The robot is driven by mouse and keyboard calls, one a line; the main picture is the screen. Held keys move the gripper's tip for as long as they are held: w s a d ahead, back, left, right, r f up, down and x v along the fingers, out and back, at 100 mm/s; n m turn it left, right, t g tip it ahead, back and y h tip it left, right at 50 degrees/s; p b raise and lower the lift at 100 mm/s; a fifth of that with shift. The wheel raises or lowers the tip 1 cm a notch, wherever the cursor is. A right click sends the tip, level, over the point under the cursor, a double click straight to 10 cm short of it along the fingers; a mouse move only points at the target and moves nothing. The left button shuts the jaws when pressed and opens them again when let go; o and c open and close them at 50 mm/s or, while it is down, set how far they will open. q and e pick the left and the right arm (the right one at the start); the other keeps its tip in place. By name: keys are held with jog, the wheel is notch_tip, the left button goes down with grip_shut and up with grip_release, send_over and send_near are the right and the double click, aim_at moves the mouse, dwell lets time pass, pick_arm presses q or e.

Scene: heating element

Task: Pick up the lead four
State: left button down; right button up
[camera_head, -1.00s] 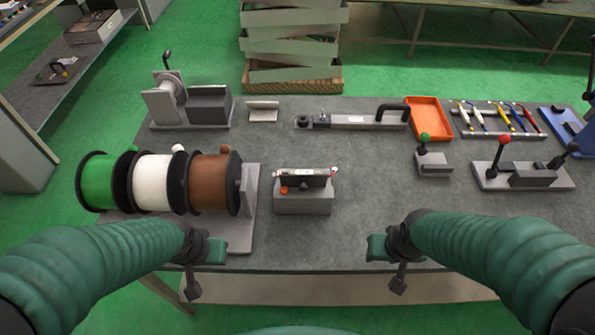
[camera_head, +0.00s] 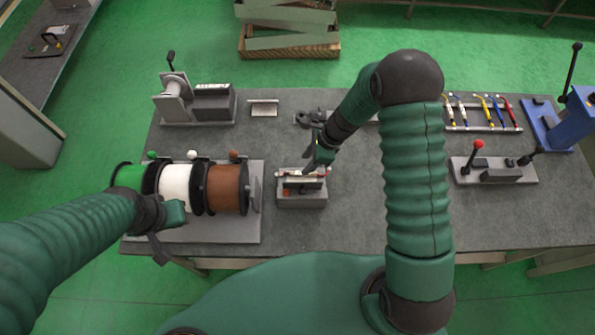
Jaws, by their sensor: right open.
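A slim light rod-like piece with reddish ends (camera_head: 316,175) lies across the top of a small grey block (camera_head: 301,200) in the middle of the table. I cannot tell whether it is lead four. My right gripper (camera_head: 313,166) points down at this piece from above and behind. It is open, and its fingers partly hide the piece; I cannot tell whether they touch it. My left gripper (camera_head: 168,232) is at the front left, by the spool stand, and its jaws are not clear.
Green, white and brown spools (camera_head: 226,190) stand at left. A rack of several coloured leads (camera_head: 487,126) is at the back right. A red-knobbed fixture (camera_head: 494,171) and a blue press (camera_head: 560,120) stand at right. My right arm hides part of the table.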

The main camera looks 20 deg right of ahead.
aim_at(299, 172)
jog(key=f, duration=0.1)
jog(key=w, duration=0.1)
jog(key=f, duration=0.1)
jog(key=shift+w+a+f, duration=0.15)
jog(key=shift+a+f, duration=0.1)
jog(key=shift+f, duration=0.1)
jog(key=f, duration=0.1)
jog(key=f+p, duration=0.1)
jog(key=f, duration=0.1)
jog(key=f+p, duration=0.1)
jog(key=shift+s+a+f, duration=0.15)
jog(key=shift+s+a, duration=0.05)
jog(key=shift+a, duration=0.05)
jog(key=shift+f, duration=0.2)
jog(key=shift+w+a, duration=0.2)
jog(key=shift+a, duration=0.2)
jog(key=shift+c, duration=1.3)
jog(key=c, duration=0.5)
grip_shut()
pick_arm(q)
jog(key=shift+w+d+r, duration=0.2)
jog(key=shift+r, duration=0.35)
jog(key=shift+w+d+r, duration=0.2)
jog(key=shift+r, duration=0.35)
